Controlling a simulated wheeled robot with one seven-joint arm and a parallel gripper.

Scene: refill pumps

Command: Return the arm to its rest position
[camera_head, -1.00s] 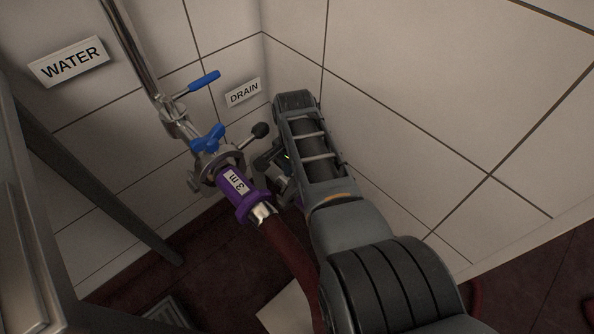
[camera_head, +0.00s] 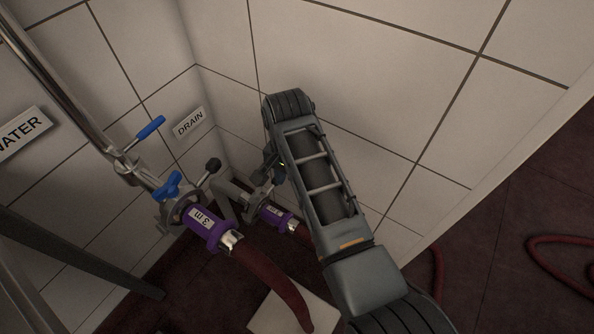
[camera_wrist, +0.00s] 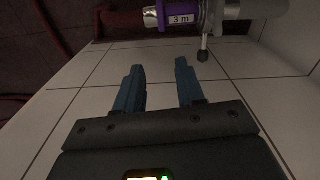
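My gripper (camera_wrist: 158,80) shows in the wrist view with its two blue fingers apart and nothing between them. In the head view my arm covers most of it, beside the drain corner. A purple hose coupling marked "3 m" (camera_head: 209,228) with a dark red hose (camera_head: 265,272) is joined to the pipe with the blue handles. A second purple coupling (camera_head: 275,216) sits lower, at the drain fitting (camera_head: 241,200). A "3 m" coupling also shows at the top of the wrist view (camera_wrist: 180,19), beyond my fingertips and apart from them.
A blue lever (camera_head: 150,127) and a black-knobbed lever (camera_head: 208,171) stick out near my arm. The WATER sign (camera_head: 20,134) and DRAIN sign (camera_head: 189,122) are on the tiled wall. A red hose (camera_head: 565,250) lies on the floor at right.

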